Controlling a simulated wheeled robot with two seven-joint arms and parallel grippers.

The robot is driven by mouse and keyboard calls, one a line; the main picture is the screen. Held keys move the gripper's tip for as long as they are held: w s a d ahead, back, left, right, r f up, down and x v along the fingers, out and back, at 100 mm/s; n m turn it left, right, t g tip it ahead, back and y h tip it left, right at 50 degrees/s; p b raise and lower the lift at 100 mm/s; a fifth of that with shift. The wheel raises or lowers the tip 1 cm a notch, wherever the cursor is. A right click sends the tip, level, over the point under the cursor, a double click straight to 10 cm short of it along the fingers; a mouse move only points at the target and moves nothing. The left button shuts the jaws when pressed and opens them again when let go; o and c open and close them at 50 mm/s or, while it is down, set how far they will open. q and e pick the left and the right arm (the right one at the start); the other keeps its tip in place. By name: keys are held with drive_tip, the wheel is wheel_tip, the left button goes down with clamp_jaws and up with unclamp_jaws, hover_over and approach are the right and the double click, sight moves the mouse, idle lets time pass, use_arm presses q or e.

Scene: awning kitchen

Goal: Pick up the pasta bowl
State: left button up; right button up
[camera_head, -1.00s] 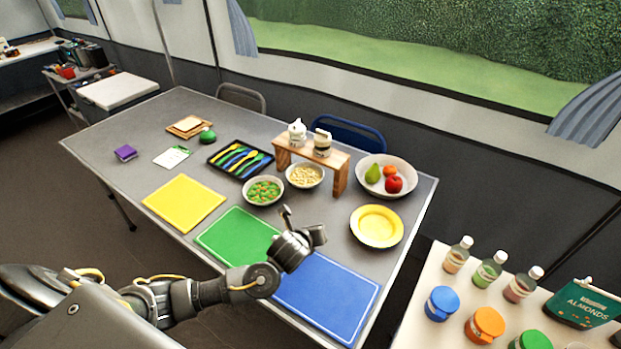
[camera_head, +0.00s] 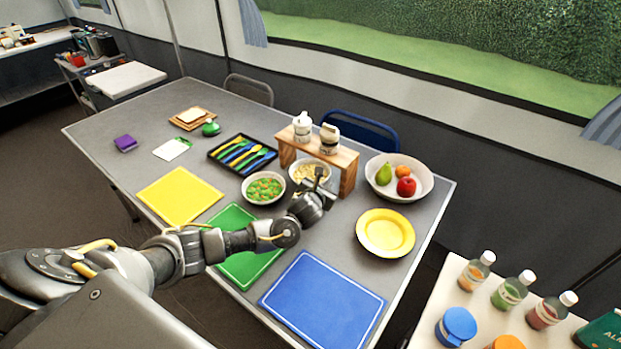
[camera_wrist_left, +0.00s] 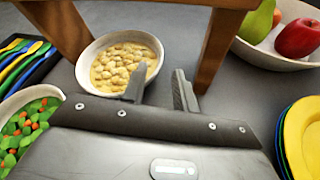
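The pasta bowl (camera_head: 297,180) is a white bowl of pale yellow pasta. It stands on the grey table, partly under the wooden shelf, and is partly hidden by my left gripper in the head view. In the left wrist view the pasta bowl (camera_wrist_left: 88,62) lies just ahead of the fingers, a little left. My left gripper (camera_head: 324,181) is at the bowl's near right side. In the wrist view its fingers (camera_wrist_left: 158,84) are apart with nothing between them; the left finger overlaps the bowl's near right rim, and contact cannot be told. My right gripper is not in view.
A bowl of peas and carrots (camera_head: 264,202) stands to the left. A blue mat (camera_head: 323,298) lies bare in front.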

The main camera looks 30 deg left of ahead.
sight(327, 179)
use_arm(q)
drive_tip(key=shift+w, duration=0.15)
drive_tip(key=x, duration=0.4)
drive_tip(key=shift+w+r, duration=0.1)
drive_tip(key=shift+w, duration=0.1)
drive_tip(key=shift+w+f, duration=0.2)
drive_tip(key=shift+w, duration=0.1)
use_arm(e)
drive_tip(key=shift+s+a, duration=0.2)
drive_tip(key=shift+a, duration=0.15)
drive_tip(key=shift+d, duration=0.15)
use_arm(q)
drive_tip(key=shift+c, duration=0.8)
clamp_jaws()
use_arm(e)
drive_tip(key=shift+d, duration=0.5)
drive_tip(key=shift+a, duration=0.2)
